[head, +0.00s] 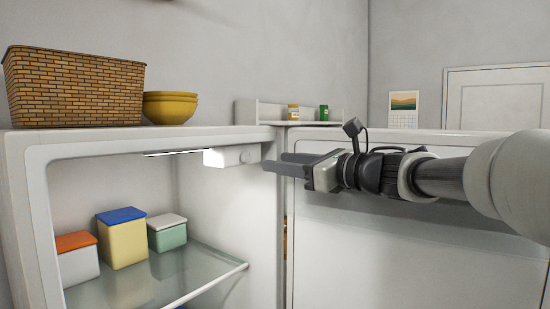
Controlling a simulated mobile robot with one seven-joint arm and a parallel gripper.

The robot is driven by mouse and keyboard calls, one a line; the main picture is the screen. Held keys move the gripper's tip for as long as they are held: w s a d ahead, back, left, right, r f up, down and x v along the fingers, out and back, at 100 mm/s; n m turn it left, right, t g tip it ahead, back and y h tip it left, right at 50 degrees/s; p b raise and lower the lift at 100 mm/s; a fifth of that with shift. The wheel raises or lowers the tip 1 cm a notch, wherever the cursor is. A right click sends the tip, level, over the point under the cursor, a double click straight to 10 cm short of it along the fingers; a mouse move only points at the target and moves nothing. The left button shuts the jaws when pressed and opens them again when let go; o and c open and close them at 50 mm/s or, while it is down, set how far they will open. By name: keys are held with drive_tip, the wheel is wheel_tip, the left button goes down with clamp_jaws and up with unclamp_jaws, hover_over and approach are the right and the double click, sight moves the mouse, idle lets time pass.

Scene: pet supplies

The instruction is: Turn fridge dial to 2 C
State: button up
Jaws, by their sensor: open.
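The fridge (20,160) stands open, with its door (350,250) swung out to the right. A white control housing (216,158) hangs under the fridge ceiling at the upper right of the compartment. A small round white dial (246,157) seems to sit on its right part; its markings are too small to read. My gripper (272,162) reaches in from the right, in front of the door, with its dark fingers pointing left. It is open and empty. The fingertips appear just right of the dial, with a small gap in the picture.
Lidded boxes with orange, blue (121,215) and pale tops stand on the glass shelf (190,275). A wicker basket (75,90) and yellow bowls (170,107) rest on the fridge top. A small white shelf (262,112) holds two containers behind.

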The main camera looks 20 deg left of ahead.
sight(249, 158)
drive_tip(key=p+x, duration=0.1)
drive_tip(key=x, duration=0.8)
clamp_jaws()
drive_tip(key=shift+p, duration=0.3)
